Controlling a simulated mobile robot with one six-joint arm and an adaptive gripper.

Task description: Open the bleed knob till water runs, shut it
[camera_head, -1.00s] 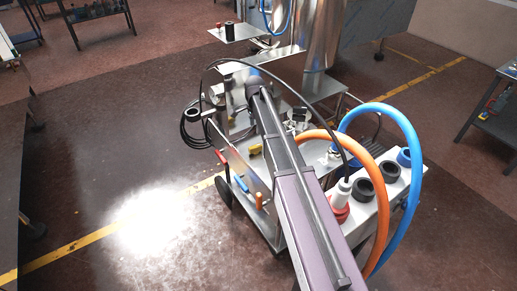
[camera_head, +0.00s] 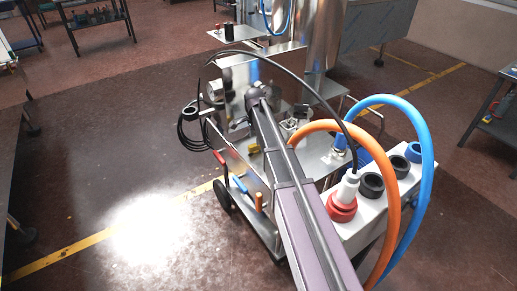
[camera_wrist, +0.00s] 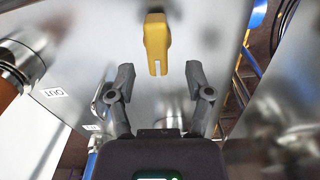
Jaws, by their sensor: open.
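A yellow slotted part (camera_wrist: 157,42), which may be the bleed knob, stands out from a shiny metal panel (camera_wrist: 215,25) in the wrist view. My gripper (camera_wrist: 159,73) is open, its two dark fingers apart on either side below the yellow part, with nothing between them that I can tell is touched. In the head view my arm hides most of the gripper and the knob area of the metal cart (camera_head: 325,165). No running water shows.
A label reading OUT (camera_wrist: 53,93), upside down, is beside a pipe fitting at left. An orange hose (camera_head: 395,200) and a blue hose (camera_head: 430,150) arch over the cart's right side, near a red-and-white plug (camera_head: 342,205). A black cable arches over my arm. Floor at left is clear.

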